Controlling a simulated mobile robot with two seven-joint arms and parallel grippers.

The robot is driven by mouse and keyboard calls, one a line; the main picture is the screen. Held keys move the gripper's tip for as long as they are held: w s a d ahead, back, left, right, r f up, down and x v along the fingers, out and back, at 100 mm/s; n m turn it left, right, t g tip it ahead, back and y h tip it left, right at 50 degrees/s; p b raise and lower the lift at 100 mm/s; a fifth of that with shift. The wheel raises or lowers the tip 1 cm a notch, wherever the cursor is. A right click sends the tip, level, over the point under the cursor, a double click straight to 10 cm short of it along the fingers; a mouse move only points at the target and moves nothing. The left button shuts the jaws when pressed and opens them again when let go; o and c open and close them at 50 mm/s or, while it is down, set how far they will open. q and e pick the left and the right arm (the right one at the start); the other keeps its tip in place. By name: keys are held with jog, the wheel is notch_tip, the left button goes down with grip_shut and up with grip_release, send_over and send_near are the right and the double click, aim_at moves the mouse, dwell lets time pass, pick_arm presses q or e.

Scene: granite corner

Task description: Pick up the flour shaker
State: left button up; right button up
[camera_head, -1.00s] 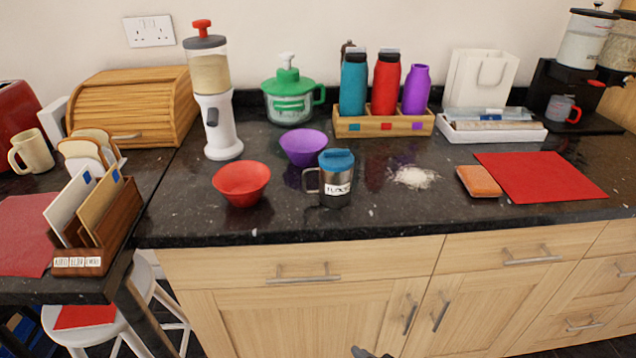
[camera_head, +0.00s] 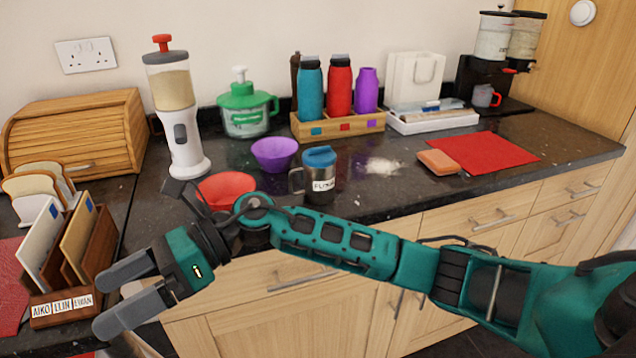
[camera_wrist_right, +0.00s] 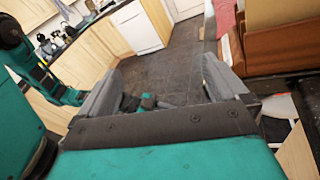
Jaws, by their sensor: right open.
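The flour shaker (camera_head: 319,178) is a steel cup with a blue lid, a side handle at its left and a white label. It stands upright on the dark granite counter, right of the red bowl. My right gripper (camera_head: 112,298) is open and empty, at the lower left of the head view in front of the letter rack, well away from the shaker. Its two grey fingers point left. My left gripper does not show in the head view.
A red bowl (camera_head: 226,187), partly hidden by my arm, and a purple bowl (camera_head: 274,153) stand near the shaker. Spilled flour (camera_head: 384,166) and a sponge (camera_head: 438,162) lie to its right. The letter rack (camera_head: 100,245) is close to my right gripper.

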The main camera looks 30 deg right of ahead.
jog(key=w+d+f+n+h, duration=0.2)
jog(key=w+d+n+h, duration=0.1)
jog(key=d+n+h, duration=0.25)
jog(key=n+t+h+b, duration=0.2)
jog(key=n+t+h, duration=0.2)
jog(key=h, duration=1.1)
send_near(320, 155)
jog(key=x, duration=0.7)
jog(key=shift+w+d+f+b, duration=0.15)
jog(key=shift+f+b, duration=0.15)
jog(key=shift+b, duration=0.1)
jog(key=shift+a+x, duration=0.2)
jog(key=shift+x, duration=2.7)
jog(key=shift+c, duration=0.5)
jog(key=c, duration=1)
